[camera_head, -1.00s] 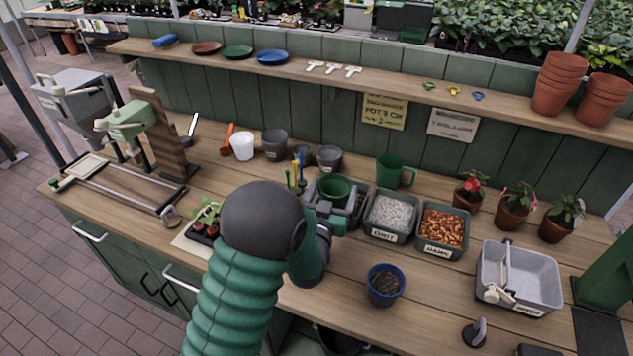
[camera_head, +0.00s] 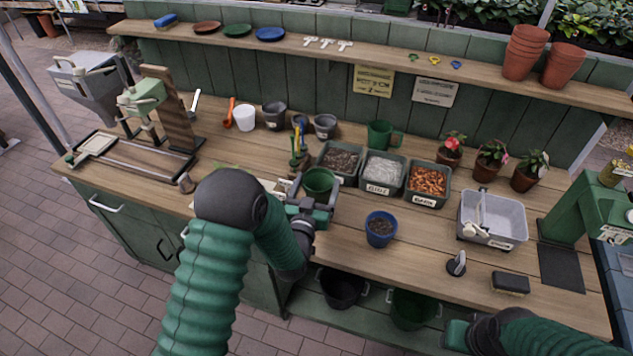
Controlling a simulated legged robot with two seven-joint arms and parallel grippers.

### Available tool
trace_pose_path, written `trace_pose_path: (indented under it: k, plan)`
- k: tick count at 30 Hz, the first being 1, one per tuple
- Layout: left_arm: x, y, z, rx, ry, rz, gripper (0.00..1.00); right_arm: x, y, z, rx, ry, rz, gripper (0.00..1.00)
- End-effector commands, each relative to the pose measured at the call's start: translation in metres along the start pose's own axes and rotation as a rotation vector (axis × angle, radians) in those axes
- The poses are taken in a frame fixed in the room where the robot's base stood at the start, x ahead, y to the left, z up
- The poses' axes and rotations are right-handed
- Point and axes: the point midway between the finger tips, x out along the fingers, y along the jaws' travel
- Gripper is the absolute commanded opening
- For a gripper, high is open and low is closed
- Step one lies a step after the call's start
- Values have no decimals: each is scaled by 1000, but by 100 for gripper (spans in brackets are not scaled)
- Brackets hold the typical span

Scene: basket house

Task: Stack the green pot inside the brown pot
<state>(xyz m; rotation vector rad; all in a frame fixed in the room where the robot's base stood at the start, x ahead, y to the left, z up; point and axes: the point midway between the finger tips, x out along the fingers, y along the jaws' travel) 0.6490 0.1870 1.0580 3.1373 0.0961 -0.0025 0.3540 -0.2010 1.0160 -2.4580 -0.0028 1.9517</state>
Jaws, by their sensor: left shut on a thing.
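A small green pot (camera_head: 319,181) is held upright by my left gripper (camera_head: 312,203), which is shut on its near side. It is above the bench, just in front of the soil bin; its exact height is hard to tell. No single brown pot stands clear and empty on the bench. Reddish-brown pots stand nested in two stacks on the shelf, a taller stack (camera_head: 525,52) and a shorter one (camera_head: 563,66). My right gripper (camera_head: 457,336) is low at the bottom right, partly cut off, and its fingers do not show clearly.
Bins of soil (camera_head: 340,158), white grit (camera_head: 382,170) and orange chips (camera_head: 428,181) stand behind the green pot. A blue pot of soil (camera_head: 380,228) and a grey tub (camera_head: 493,218) stand to the right. Bare bench lies around the blue pot.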

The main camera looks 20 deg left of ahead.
Motion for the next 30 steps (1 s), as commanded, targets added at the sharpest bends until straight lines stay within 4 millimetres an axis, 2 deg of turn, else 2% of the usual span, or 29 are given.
trace_pose_path:
  k: [1, 6, 12, 17, 25, 26, 29, 30]
  plan:
    - [0, 0, 9, 0, -1, -1, 30, 6, 0, 2, 0, 0, 0, 36]
    - [2, 0, 28, 0, -3, -1, 30, 20, 0, 5, 0, 0, 0, 36]
    - [2, 0, 46, 1, -2, 0, 30, 38, 0, 9, -1, 0, 0, 36]
    - [1, 0, 51, 1, -1, 0, 30, 44, 0, 10, 0, 0, 0, 36]
    - [2, 0, 51, 1, -2, 0, 30, 43, 0, 10, 0, 0, 0, 36]
    - [2, 0, 51, 1, -2, 0, 86, 43, 0, 10, 0, 0, 0, 36]
    - [2, 0, 51, 1, -2, 0, 99, 43, 0, 10, 0, 0, 0, 36]
    - [2, 0, 51, 1, -2, 0, 100, 43, 0, 10, 0, 0, 0, 36]
